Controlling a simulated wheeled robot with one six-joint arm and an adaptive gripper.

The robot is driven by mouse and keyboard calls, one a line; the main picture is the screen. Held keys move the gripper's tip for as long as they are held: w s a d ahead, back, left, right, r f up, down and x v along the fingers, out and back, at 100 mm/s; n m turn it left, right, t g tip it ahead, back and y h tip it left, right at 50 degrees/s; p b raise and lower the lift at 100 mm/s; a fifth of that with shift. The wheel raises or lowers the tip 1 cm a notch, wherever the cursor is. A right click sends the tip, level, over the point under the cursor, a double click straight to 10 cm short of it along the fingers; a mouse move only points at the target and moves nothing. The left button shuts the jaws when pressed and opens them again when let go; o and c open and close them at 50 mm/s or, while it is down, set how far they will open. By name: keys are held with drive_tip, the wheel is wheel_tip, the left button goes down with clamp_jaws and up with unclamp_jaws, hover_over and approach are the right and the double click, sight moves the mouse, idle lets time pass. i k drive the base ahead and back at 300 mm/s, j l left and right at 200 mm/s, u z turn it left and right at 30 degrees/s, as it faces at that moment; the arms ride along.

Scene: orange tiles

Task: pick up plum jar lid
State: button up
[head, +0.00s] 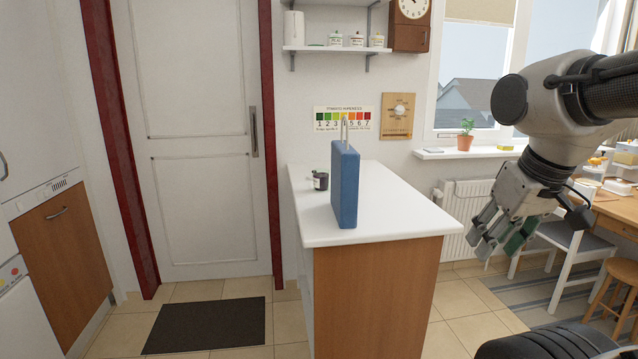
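A small dark jar (320,181) with a pale label stands on the white counter (375,218), just left of a tall blue case (345,185). A dark top shows on the jar, but at this size I cannot tell the lid from the jar's body. My gripper (498,242) hangs at the right, in front of the desk and chair area and well apart from the jar. Its fingers point down and left. A dark green patch shows by the fingers; I cannot tell whether it is part of the gripper or something else.
The blue case stands upright on the counter, close to the jar. The counter's front and right are bare. A dark mat (207,325) lies on the tiled floor by the white door (195,130). A white chair (565,250) and a wooden stool (615,285) stand at the right.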

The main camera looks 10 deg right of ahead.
sight(321, 177)
drive_tip(key=i+j+u, duration=0.85)
drive_tip(key=j+u, duration=0.15)
drive_tip(key=i+j+u, duration=0.5)
drive_tip(key=i+z, duration=0.35)
drive_tip(key=i+j+z, duration=0.1)
drive_tip(key=i+z, duration=0.25)
drive_tip(key=i, duration=0.15)
drive_tip(key=i+z, duration=0.55)
drive_tip(key=z, duration=0.15)
drive_tip(key=i+z, duration=0.35)
drive_tip(key=i+j+z, duration=0.1)
drive_tip(key=i+z, duration=0.3)
drive_tip(key=i+j+z, duration=0.1)
drive_tip(key=z, duration=0.3)
drive_tip(key=i+j+z, duration=0.25)
drive_tip(key=z, duration=0.15)
drive_tip(key=i+j+z, duration=0.2)
drive_tip(key=j+z, duration=0.2)
drive_tip(key=i+j+z, duration=0.15)
drive_tip(key=j+z, duration=0.25)
drive_tip(key=i+j+z, duration=0.25)
drive_tip(key=j+z, duration=0.25)
drive_tip(key=i+j+z, duration=0.1)
drive_tip(key=j+z, duration=0.15)
drive_tip(key=j, duration=0.15)
